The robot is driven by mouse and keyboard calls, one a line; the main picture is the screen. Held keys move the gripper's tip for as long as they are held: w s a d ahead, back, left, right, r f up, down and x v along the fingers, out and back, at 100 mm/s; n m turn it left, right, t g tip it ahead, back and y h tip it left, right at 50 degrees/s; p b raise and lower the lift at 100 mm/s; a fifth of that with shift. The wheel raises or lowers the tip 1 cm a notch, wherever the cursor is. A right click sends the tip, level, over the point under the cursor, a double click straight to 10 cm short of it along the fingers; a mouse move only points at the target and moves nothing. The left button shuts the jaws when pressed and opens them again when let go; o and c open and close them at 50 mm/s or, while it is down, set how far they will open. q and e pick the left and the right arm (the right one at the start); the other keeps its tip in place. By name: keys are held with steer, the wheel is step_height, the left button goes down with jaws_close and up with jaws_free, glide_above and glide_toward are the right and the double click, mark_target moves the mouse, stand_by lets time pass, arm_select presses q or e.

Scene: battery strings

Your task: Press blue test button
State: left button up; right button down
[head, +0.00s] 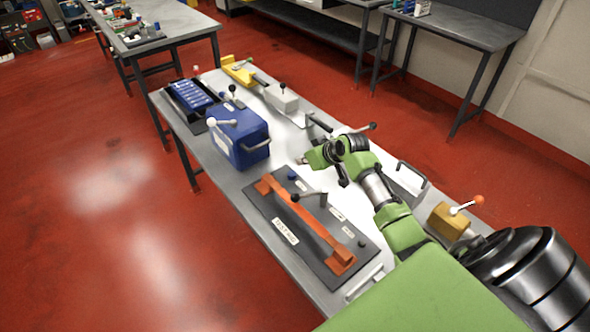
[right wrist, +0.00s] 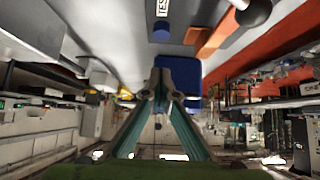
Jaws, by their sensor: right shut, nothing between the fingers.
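The blue test button (head: 291,175) is a small blue knob on the far edge of a dark panel (head: 262,205). The right wrist view shows a small blue button (right wrist: 161,30) beside a label reading "TES". My right gripper (head: 305,160) is shut and empty. It is just beyond and to the right of the button, apart from it in the head view. In the right wrist view its fingertips (right wrist: 166,82) meet below the button, with the blue box behind them. My left gripper is not in view.
An orange bar (head: 305,222) and a black-knobbed lever (head: 310,196) stand on the panel near the button. A blue box (head: 238,135) with handles stands to the left. A yellow block (head: 447,222) with a lever is at the right. Bare tabletop (head: 285,142) shows between box and gripper.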

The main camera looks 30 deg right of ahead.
mark_target(293, 175)
steer(key=x, duration=0.5)
steer(key=shift+w, duration=0.1)
step_height(293, 175, down, 3)
steer(key=shift+w+a+f+p, duration=0.1)
steer(key=shift+p, duration=0.25)
steer(key=shift+f, duration=0.5)
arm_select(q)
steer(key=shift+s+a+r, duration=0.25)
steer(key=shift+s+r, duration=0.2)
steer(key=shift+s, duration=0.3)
arm_select(e)
steer(key=shift+f, duration=0.1)
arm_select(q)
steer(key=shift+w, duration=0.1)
arm_select(e)
steer(key=shift+f+b, duration=1)
steer(key=shift+b, duration=0.2)
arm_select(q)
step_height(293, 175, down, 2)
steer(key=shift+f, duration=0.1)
arm_select(e)
steer(key=shift+r, duration=0.1)
